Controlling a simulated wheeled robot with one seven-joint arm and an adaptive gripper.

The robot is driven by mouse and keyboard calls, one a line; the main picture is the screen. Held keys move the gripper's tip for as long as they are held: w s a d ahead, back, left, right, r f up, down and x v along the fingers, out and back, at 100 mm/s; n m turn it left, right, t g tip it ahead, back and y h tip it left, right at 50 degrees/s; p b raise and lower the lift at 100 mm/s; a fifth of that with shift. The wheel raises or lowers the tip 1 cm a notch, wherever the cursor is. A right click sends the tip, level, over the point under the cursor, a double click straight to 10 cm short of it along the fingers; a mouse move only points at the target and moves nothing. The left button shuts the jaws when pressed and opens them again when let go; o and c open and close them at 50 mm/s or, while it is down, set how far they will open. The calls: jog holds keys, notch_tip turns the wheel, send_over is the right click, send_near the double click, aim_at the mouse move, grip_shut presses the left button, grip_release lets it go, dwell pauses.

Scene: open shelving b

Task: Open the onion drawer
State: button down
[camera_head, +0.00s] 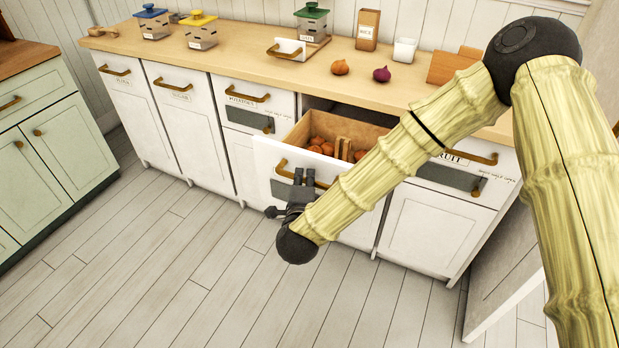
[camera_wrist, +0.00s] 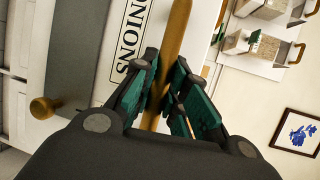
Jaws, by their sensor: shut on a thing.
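The onion drawer (camera_head: 268,160) stands pulled out of the white cabinet row, with onions (camera_head: 322,146) and a wooden divider showing inside. Its brass handle (camera_head: 285,168) is on the front panel. My gripper (camera_head: 304,178) is at the drawer front, with its fingers at the handle. In the wrist view, the fingers of my gripper (camera_wrist: 165,95) are closed around the brass handle (camera_wrist: 175,40), beside a label reading ONIONS (camera_wrist: 133,35). My arm hides the right part of the drawer.
A potato drawer (camera_head: 250,105) is shut to the left and a fruit drawer (camera_head: 455,175) is to the right. An onion (camera_head: 340,67), a red onion (camera_head: 381,74) and canisters (camera_head: 200,30) stand on the wooden counter (camera_head: 240,58). The plank floor (camera_head: 150,260) in front is clear.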

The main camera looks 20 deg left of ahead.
jog(key=c, duration=1.4)
grip_release()
jog(key=v, duration=1.2)
jog(key=shift+d, duration=0.1)
